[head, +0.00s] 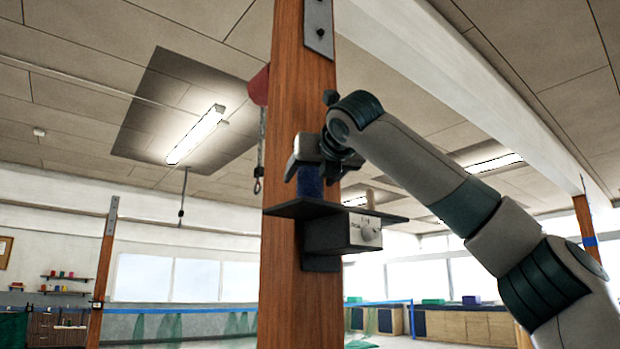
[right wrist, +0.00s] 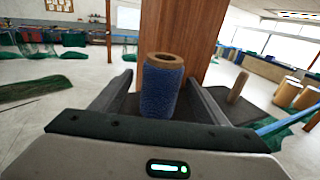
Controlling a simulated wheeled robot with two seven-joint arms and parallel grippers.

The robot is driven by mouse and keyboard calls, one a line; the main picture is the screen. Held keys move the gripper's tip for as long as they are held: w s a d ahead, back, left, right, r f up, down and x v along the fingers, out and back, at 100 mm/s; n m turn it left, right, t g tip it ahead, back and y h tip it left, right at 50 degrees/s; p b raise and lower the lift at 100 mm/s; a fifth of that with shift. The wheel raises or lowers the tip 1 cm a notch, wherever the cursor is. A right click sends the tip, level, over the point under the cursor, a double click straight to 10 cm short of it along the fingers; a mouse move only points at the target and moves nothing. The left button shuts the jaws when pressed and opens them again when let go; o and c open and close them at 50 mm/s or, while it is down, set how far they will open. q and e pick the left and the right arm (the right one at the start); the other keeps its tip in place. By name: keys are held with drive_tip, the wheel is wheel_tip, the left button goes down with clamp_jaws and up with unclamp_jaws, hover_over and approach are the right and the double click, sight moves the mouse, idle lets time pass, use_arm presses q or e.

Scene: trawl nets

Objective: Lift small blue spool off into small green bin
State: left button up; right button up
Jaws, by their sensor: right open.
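The small blue spool (head: 310,184) stands upright on a dark shelf (head: 290,209) fixed to a wooden post. My right gripper (head: 314,170) is around the top of the spool from above. In the right wrist view the spool (right wrist: 162,88), wound with blue twine on a brown core, stands between the two open fingers (right wrist: 158,80). I see a gap on each side of it. I cannot pick out the small green bin for certain; green shapes in the far room are too small to tell. My left gripper is not in view.
A grey box (head: 343,233) with a knob hangs under the shelf. The wooden post (head: 300,80) rises close behind. Cabinets (head: 470,327) and nets lie far off.

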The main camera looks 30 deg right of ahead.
sight(306, 185)
drive_tip(key=shift+w, duration=0.2)
drive_tip(key=shift+p+x, duration=1.45)
drive_tip(key=shift+x, duration=0.9)
drive_tip(key=shift+w+d+f, duration=0.2)
drive_tip(key=shift+w, duration=0.05)
drive_tip(key=shift+s, duration=0.1)
drive_tip(key=shift+c, duration=0.6)
drive_tip(key=c, duration=1.1)
